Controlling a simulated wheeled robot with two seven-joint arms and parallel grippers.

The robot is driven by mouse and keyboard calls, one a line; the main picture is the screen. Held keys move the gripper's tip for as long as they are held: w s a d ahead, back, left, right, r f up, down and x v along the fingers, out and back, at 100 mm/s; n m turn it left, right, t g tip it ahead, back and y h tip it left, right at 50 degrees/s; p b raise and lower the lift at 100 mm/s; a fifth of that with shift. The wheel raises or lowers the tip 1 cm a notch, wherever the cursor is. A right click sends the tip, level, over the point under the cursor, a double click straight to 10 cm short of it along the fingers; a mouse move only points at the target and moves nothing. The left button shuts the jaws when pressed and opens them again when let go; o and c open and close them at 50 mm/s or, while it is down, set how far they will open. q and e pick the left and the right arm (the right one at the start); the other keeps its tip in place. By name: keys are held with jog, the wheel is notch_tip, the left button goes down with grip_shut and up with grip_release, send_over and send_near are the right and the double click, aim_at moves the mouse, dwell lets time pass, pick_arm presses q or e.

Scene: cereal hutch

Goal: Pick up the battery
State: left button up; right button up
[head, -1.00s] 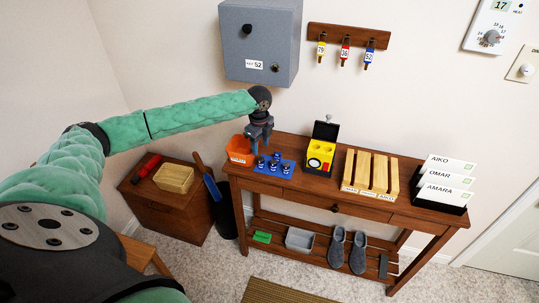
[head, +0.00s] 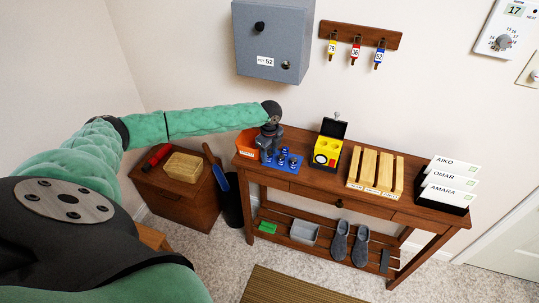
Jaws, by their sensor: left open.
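A blue tray (head: 292,168) lies on the left part of the console table (head: 316,186). Several small dark and blue upright pieces (head: 283,157) stand on it; they look like batteries, but they are too small to be sure. My left gripper (head: 267,157) points down over the tray's left side, beside the orange bin (head: 245,146). It is open, and it hides part of the tray and of the bin. I cannot tell whether its fingers stand around a piece. My right gripper is not in view.
A yellow box (head: 326,150) with a raised black lid and a slatted wooden rack (head: 374,170) stand right of the tray. Name cards (head: 450,185) stand at the right end. A grey cabinet (head: 272,40) hangs above, and a wooden chest (head: 180,200) stands left.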

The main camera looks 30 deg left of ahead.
pick_arm(q)
jog(key=shift+f, duration=0.35)
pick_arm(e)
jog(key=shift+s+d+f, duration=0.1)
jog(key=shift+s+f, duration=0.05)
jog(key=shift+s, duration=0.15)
pick_arm(q)
jog(key=c, duration=1)
grip_shut()
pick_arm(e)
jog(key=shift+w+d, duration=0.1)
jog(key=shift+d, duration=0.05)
